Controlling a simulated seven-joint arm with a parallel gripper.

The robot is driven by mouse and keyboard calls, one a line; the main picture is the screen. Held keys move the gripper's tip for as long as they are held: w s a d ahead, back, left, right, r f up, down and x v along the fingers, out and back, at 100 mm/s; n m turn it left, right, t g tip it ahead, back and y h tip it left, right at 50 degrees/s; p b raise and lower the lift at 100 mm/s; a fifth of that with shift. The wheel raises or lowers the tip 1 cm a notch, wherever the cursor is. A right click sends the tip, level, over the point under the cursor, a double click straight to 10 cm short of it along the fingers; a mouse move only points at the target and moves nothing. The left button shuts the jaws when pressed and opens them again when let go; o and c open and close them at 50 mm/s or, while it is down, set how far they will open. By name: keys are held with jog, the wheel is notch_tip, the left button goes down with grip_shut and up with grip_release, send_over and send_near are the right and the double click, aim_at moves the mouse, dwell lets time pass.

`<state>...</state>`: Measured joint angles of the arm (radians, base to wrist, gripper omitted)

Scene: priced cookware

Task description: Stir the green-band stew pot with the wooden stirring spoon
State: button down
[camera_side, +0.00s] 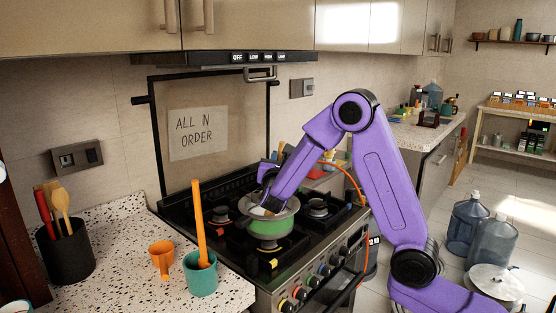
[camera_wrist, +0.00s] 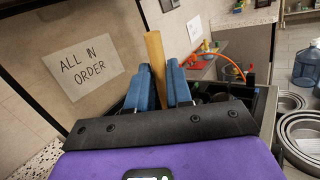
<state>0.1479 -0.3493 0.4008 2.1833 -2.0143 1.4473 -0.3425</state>
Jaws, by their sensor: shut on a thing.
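The green-band stew pot (camera_side: 270,226) stands on a stove burner, a silver-rimmed pot with a green band around its side. My gripper (camera_side: 266,197) is low over the pot's open top. In the wrist view, the blue fingers of my gripper (camera_wrist: 160,78) are shut on the wooden stirring spoon (camera_wrist: 154,48), whose light wood handle sticks up between them. The spoon's lower end is hidden in the wrist view. In the side view my gripper covers most of the spoon, and I cannot tell how deep it sits in the pot.
A teal cup (camera_side: 201,278) with an orange stick and an orange cup (camera_side: 161,262) stand on the speckled counter (camera_side: 110,270) left of the stove. A black crock (camera_side: 66,256) there holds several utensils. An orange hose (camera_side: 352,178) runs along the stove's right side.

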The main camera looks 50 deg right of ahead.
jog(key=shift+r, duration=0.1)
notch_tip(320, 180, up, 9)
jog(key=s, duration=0.1)
jog(key=shift+s, duration=0.4)
dwell(0.4)
dwell(0.4)
jog(key=shift+r, duration=2.4)
